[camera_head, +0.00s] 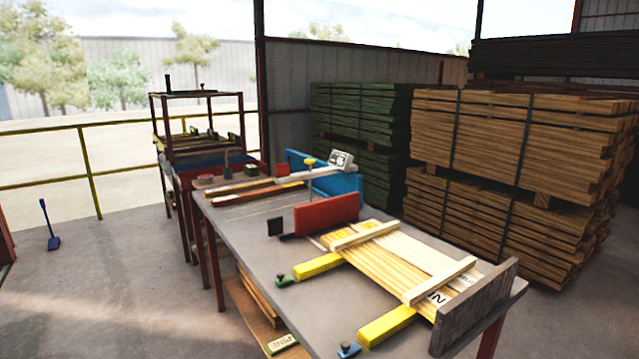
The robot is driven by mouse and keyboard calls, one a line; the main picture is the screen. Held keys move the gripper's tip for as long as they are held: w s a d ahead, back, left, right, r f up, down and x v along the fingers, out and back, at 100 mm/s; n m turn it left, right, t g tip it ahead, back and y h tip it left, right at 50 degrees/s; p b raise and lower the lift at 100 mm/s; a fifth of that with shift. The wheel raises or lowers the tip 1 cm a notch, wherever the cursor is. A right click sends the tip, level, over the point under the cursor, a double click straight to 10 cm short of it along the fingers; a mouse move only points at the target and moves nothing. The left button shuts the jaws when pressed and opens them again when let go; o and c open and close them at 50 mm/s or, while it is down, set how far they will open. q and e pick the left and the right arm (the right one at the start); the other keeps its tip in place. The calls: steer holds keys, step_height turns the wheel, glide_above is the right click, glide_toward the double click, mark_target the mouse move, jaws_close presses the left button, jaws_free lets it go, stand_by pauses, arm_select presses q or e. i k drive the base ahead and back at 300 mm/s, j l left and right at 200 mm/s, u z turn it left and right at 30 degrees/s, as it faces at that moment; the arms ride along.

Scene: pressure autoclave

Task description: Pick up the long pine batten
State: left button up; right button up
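Several pale wooden pieces lie on the grey workbench (255,245), and I cannot tell for sure which is the long pine batten. Two pale battens, one farther back (365,235) and one nearer (440,280), lie across a row of light boards (385,265) on the right half of the bench. Long thin wooden strips (245,185) lie at the bench's far end. Neither of my grippers shows in the head view, and nothing is seen touching the wood.
A red block (327,213), yellow blocks (318,266) (388,325), an upright grey board (480,305) and a blue bin (340,187) stand around the boards. Stacked timber (500,140) is behind on the right. A red rack (200,130) stands beyond. The floor at left is mostly clear.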

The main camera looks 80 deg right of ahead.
mark_target(209, 194)
steer(key=i+l+z, duration=0.5)
steer(key=i+z, duration=0.7)
steer(key=i+j+z, duration=0.1)
steer(key=i+z, duration=0.25)
steer(key=i, duration=0.25)
steer(key=i+z, duration=0.15)
steer(key=i, duration=0.3)
steer(key=i+z, duration=0.15)
steer(key=i, duration=0.35)
steer(key=i+j+z, duration=0.2)
steer(key=i, duration=0.25)
steer(key=i+j+z, duration=0.15)
steer(key=i, duration=0.3)
